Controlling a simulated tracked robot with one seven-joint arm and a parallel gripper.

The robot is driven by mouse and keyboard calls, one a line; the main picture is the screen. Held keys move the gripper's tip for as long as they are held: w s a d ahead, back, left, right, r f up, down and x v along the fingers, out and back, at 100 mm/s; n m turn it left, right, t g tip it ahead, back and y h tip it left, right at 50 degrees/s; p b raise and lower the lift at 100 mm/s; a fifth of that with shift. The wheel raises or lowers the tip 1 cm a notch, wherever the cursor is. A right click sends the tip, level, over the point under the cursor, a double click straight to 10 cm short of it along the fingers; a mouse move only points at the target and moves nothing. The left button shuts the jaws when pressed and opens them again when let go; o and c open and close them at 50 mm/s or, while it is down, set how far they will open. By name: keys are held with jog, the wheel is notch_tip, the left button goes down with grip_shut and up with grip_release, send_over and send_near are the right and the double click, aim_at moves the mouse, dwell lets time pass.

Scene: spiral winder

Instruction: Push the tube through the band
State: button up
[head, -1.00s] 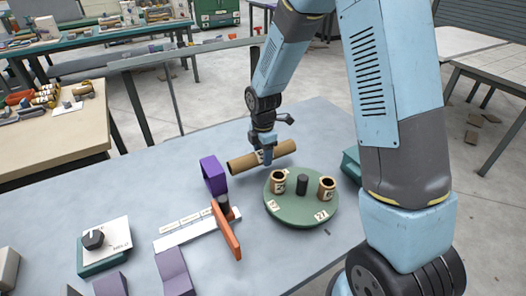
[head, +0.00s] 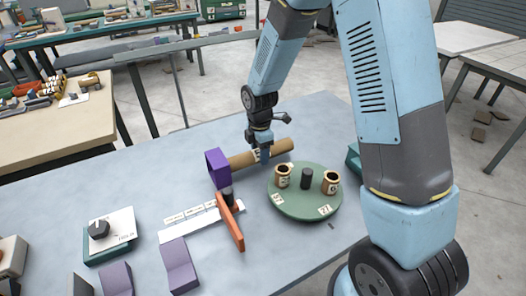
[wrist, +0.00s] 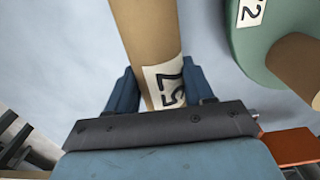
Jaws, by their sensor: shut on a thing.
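The brown cardboard tube (head: 278,149) lies level above the table, with a white label with dark digits; the label shows large in the wrist view, where the tube (wrist: 146,40) runs away upward. My gripper (head: 264,156) is shut on the tube, between its middle and its right end. In the wrist view a dark blue finger of my gripper (wrist: 160,90) stands on each side of the tube. The purple square band (head: 217,170) stands at the tube's left end. That end meets the band's right side; I cannot tell whether it is inside.
A green turntable (head: 303,206) with two short tubes and a black post is close in front of the gripper. An orange lever (head: 231,228) stands just before the band, beside a white strip (head: 190,236). The table behind the tube is clear.

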aim_at(239, 156)
jog(key=shift+s+a, duration=0.55)
jog(key=shift+a, duration=0.6)
jog(key=shift+s+a, duration=0.6)
jog(key=shift+a, duration=0.6)
jog(key=shift+s+a, duration=0.55)
jog(key=shift+a, duration=0.6)
jog(key=shift+f, duration=0.45)
jog(key=o, duration=1.1)
jog(key=shift+o, duration=0.2)
notch_tip(239, 156, up, 14)
jog(key=shift+f, duration=0.2)
